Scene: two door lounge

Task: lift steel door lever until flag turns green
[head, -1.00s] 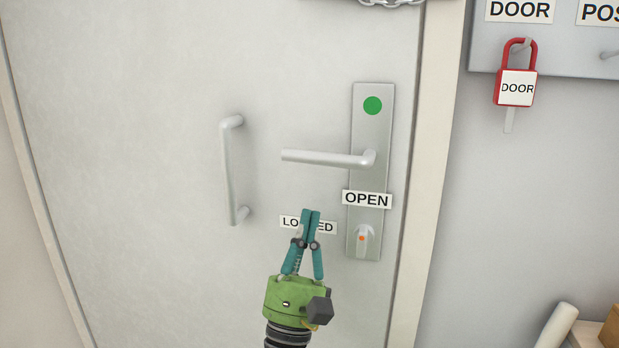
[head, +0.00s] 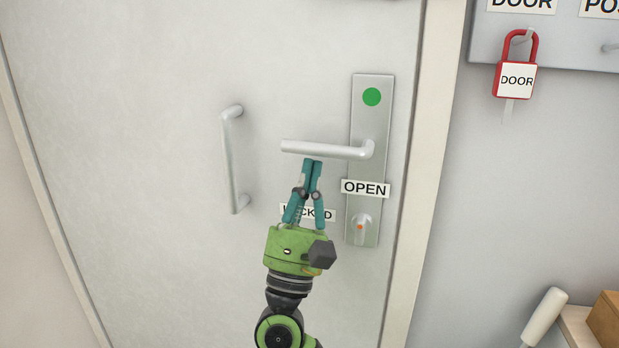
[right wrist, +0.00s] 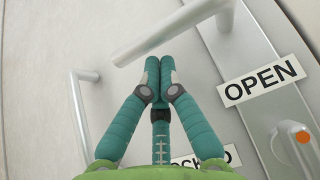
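The steel door lever (head: 327,150) sits roughly level on its plate (head: 369,120). The round flag (head: 372,97) at the top of the plate is green. My right gripper (head: 313,161) is shut and empty, its teal fingertips just below the lever's bar. In the right wrist view the fingertips (right wrist: 159,62) are together close under the lever (right wrist: 170,28); I cannot tell whether they touch it. My left gripper is not in view.
An OPEN label (head: 366,188) and a thumb-turn (head: 361,227) are on the plate. A LOCKED label (head: 322,213) is partly hidden behind my gripper. A vertical pull handle (head: 230,160) is to the left. A red padlock (head: 516,80) hangs at right.

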